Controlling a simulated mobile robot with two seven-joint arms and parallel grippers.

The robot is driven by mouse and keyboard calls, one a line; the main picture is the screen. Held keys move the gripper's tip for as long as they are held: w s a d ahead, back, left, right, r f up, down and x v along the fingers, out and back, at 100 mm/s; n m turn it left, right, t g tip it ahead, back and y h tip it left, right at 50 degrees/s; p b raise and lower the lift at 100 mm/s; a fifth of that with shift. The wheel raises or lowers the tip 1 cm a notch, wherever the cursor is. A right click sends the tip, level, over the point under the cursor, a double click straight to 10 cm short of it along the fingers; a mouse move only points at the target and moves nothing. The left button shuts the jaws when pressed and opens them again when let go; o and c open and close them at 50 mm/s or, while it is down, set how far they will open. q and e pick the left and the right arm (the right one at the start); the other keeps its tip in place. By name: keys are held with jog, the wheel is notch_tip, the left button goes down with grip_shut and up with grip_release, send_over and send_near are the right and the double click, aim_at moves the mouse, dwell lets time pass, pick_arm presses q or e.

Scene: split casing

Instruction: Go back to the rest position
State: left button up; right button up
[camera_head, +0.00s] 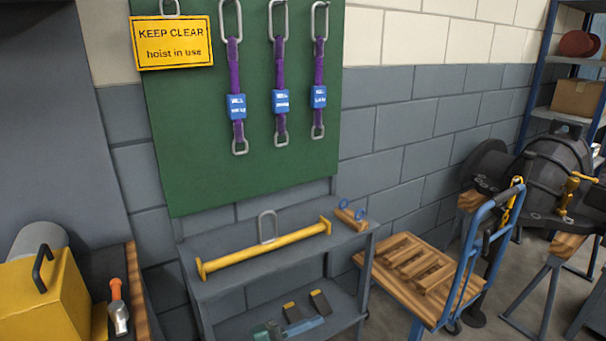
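Neither of my grippers nor my arms show in the head view. A yellow lifting beam (265,249) with a grey ring on top lies on the upper shelf of a grey rack (188,293). Three purple slings with blue tags, among them the middle sling (280,65), hang on a green board (190,130). The dark split casing (556,165) stands at the right on stands, partly cut off by the picture edge.
A blue trolley (470,255) with a wooden deck stands right of the rack. A yellow box (45,300) and an orange-handled hammer (117,305) are at the lower left. A yellow sign (172,42) hangs top left. Some floor (400,318) is bare between rack and trolley.

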pick_arm(q)
jog(key=s+a+f+n+t+y+p, duration=0.1)
jog(key=s+a+f+n+y, duration=0.4)
jog(key=s+a+n, duration=0.3)
jog(key=s+a+f+n+t+y+p, duration=0.1)
jog(key=s+a+f+n+y, duration=0.4)
jog(key=n, duration=0.8)
jog(key=s+a+y, duration=0.3)
jog(key=s, duration=0.1)
jog(key=shift+s+t+y, duration=0.3)
jog(key=shift+s, duration=0.05)
jog(key=shift+a+f, duration=0.1)
jog(key=shift+a, duration=0.1)
